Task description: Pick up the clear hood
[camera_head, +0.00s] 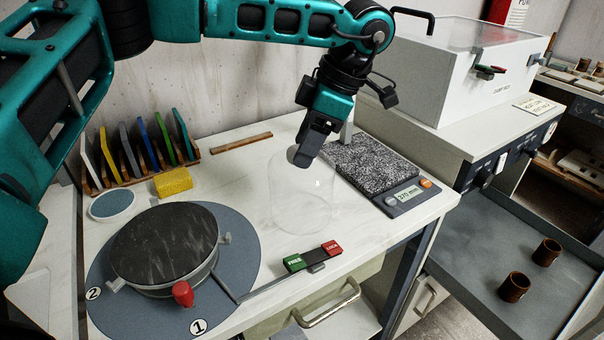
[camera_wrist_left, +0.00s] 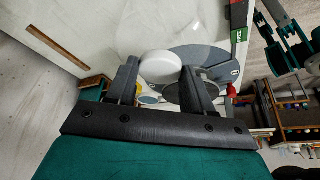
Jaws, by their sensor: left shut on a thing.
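The clear hood (camera_head: 302,205) is a see-through cylinder standing upright in the middle of the white worktop in the head view. I cannot tell whether its lower rim touches the worktop. My left gripper (camera_head: 303,158) comes down on its top from above. In the left wrist view, the left gripper's two dark fingers (camera_wrist_left: 160,80) are shut on a round white knob (camera_wrist_left: 160,66), which appears to be the hood's handle. The hood's clear walls hardly show there. My right gripper is not in view.
A turntable (camera_head: 165,245) with a red knob (camera_head: 183,293) stands at left. A green-and-red switch bar (camera_head: 312,258) lies in front. A yellow sponge (camera_head: 173,182) and rack of coloured plates (camera_head: 140,150) stand behind left.

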